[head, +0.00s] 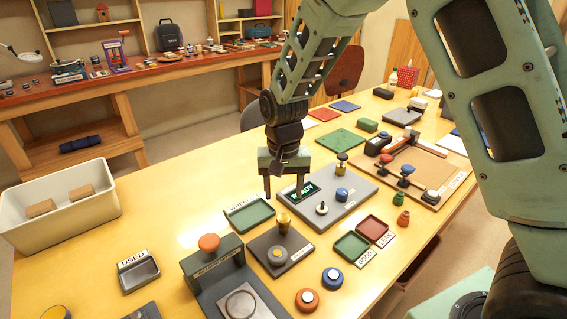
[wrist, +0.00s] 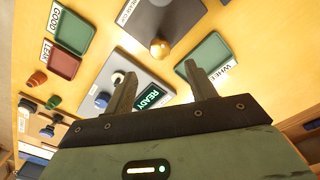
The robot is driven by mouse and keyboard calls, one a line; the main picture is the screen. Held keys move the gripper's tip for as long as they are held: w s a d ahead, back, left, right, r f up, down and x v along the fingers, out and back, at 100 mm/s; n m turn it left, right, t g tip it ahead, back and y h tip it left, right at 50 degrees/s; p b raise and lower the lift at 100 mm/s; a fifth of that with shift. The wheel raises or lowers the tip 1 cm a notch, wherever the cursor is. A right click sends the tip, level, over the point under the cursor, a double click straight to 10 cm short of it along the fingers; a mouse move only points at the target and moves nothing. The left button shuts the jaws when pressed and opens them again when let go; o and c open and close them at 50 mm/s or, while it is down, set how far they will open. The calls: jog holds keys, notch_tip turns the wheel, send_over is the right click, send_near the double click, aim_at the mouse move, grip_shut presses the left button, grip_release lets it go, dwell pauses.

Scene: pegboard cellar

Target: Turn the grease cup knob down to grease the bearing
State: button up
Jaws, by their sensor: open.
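The grease cup knob (head: 283,221) is a small brass knob standing on a dark grey plate (head: 298,252). A round grey part with a tan centre (head: 277,256), perhaps the bearing, lies in front of it on the plate. In the wrist view the brass knob (wrist: 159,48) shows as a gold ball just beyond and between my fingertips. My gripper (head: 284,192) is open and empty, pointing down above the table behind the knob and apart from it. In the wrist view its two fingers (wrist: 158,77) stand wide apart.
The green WHEEL tray (head: 250,222) is left of the knob, and the READY panel (head: 345,205) is behind right. GOOD (head: 350,247) and LEAK (head: 373,228) trays lie to the right. A press with an orange knob (head: 209,243) stands front left.

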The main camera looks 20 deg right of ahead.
notch_tip(320, 180, up, 8)
jog(key=shift+r+b, duration=0.2)
jog(key=shift+b, duration=0.1)
dwell(0.3)
jog(key=s+a+n, duration=0.3)
jog(key=s+n, duration=0.2)
jog(key=s, duration=0.8)
jog(key=s+a+n, duration=0.3)
jog(key=s+n, duration=0.3)
jog(key=s, duration=0.8)
jog(key=shift+a+y, duration=0.2)
jog(key=shift+y, duration=0.1)
jog(key=shift+w, duration=0.1)
